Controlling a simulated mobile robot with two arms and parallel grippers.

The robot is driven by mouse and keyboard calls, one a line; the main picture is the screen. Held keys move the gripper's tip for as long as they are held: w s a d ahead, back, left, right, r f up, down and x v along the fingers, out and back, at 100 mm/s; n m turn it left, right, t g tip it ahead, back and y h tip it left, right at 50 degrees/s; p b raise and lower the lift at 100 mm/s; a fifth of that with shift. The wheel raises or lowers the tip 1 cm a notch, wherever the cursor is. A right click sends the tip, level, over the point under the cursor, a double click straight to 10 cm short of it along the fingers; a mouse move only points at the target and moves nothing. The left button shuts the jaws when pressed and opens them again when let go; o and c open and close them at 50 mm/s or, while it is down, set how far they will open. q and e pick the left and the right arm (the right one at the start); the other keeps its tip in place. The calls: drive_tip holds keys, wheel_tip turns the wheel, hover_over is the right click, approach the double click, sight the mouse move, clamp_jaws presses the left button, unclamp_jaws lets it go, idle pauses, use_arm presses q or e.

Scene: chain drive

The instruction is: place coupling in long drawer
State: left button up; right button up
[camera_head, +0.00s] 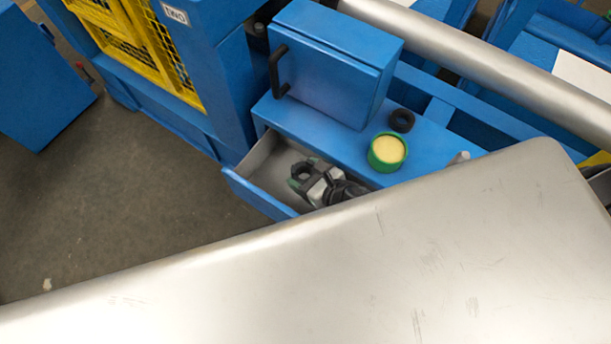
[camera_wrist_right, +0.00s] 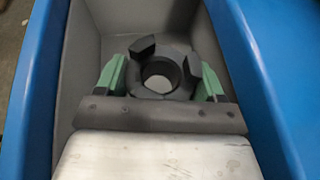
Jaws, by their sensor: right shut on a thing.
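The long drawer (camera_head: 262,166) is pulled open from the blue cabinet; its grey inside also shows in the right wrist view (camera_wrist_right: 91,38). My right gripper (camera_head: 301,173) is inside the drawer's outline, reaching in from the right. The coupling (camera_head: 302,168) is a dark ring with raised jaws. In the right wrist view the coupling (camera_wrist_right: 160,71) sits between the green fingertips of my right gripper (camera_wrist_right: 160,78), which is shut on it. I cannot tell whether the coupling touches the drawer floor. My left gripper is not in view.
A blue box with a black handle (camera_head: 335,62) stands on the cabinet top (camera_head: 325,137). A green round container with yellow contents (camera_head: 387,151) and a black ring (camera_head: 401,120) are beside it. A large bare metal surface (camera_head: 330,270) fills the lower foreground.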

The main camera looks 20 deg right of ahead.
drive_tip(key=shift+f, duration=0.35)
drive_tip(key=shift+f+b, duration=0.4)
drive_tip(key=shift+f, duration=0.1)
drive_tip(key=shift+f, duration=0.15)
drive_tip(key=o, duration=1.2)
drive_tip(key=shift+o, duration=0.2)
